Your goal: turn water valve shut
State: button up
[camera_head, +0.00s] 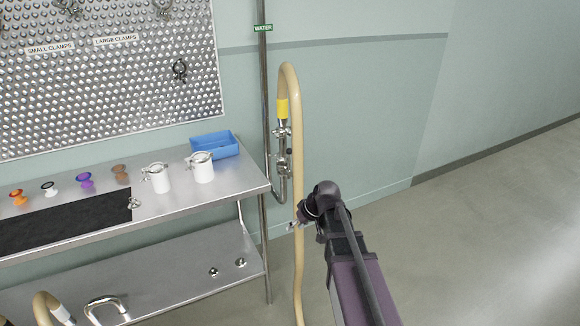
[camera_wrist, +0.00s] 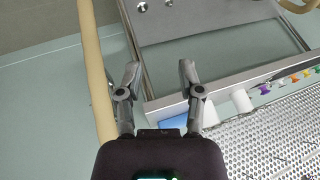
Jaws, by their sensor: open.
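The water valve (camera_head: 283,163) is a small metal fitting on the steel branch pipe below the yellow collar of a beige hose (camera_head: 297,240). It is beside the upright pipe with the green WATER label (camera_head: 263,28). The handle's position is too small to tell. My gripper (camera_head: 300,216) is below and slightly right of the valve in the head view, close to the hose. In the wrist view, my gripper (camera_wrist: 160,72) has its two fingers apart with nothing between them. The hose (camera_wrist: 96,70) runs along their left side there. I cannot make out the valve in that view.
A steel bench (camera_head: 228,190) stands left of the pipe, with white jars (camera_head: 201,167), a blue tray (camera_head: 214,145) and several small coloured items. A studded panel (camera_head: 120,90) hangs above. Open floor (camera_head: 480,220) lies to the right.

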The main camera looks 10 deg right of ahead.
jog(key=w+f+n+t+y+b, duration=0.25)
jog(key=w+b, duration=0.25)
jog(key=w, duration=0.6)
jog(key=w+d+t+b, duration=0.3)
jog(key=w+b, duration=0.1)
jog(key=w, duration=0.4)
jog(key=w+d+t+y+b, duration=0.1)
jog(key=w+d+t+b, duration=0.2)
jog(key=w, duration=0.5)
jog(key=w+d+t+b, duration=0.4)
jog(key=w+d+b, duration=0.1)
jog(key=w, duration=0.3)
jog(key=shift+f+b, duration=0.35)
jog(key=shift+b, duration=0.2)
jog(key=shift+w+m+y, duration=0.15)
jog(key=shift+m+y, duration=0.1)
send_over(289, 170)
jog(key=shift+w+d, duration=0.1)
jog(key=shift+w, duration=0.15)
grip_shut()
